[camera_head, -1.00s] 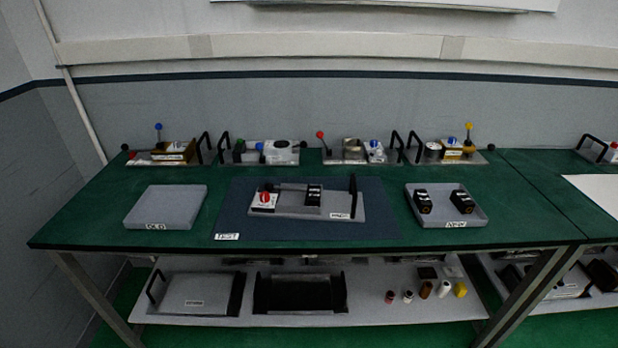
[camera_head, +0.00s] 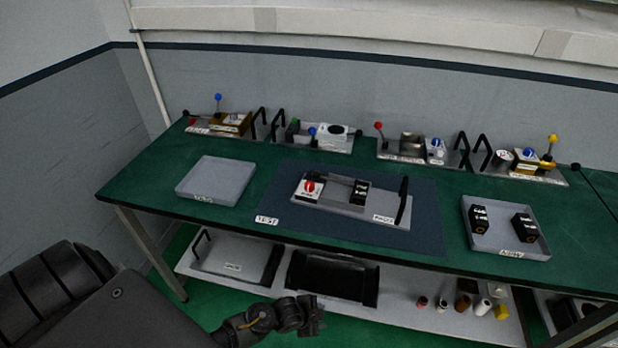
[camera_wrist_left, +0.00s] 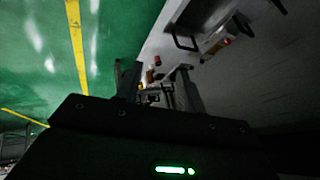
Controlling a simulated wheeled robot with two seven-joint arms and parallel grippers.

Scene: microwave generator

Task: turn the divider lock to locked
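A grey tray-like unit (camera_head: 345,207) lies on the dark blue mat (camera_head: 420,237) in mid-table. At its left end is a white block with a red knob (camera_head: 309,186), perhaps the divider lock; its label is too small to read. A black block (camera_head: 360,191) and a thin dark bar sit on the unit, and a black upright handle (camera_head: 402,200) stands at its right end. My left gripper (camera_head: 312,316) is low in front of the table, well away from the unit. Its fingers (camera_wrist_left: 158,88) are apart and empty in the left wrist view. My right gripper is not seen.
An empty grey tray (camera_head: 216,181) lies left of the mat; another tray (camera_head: 508,247) with two black blocks lies right. Several lever-and-knob fixtures line the back edge. The lower shelf (camera_head: 400,318) holds bins and small bottles. The mat's front is clear.

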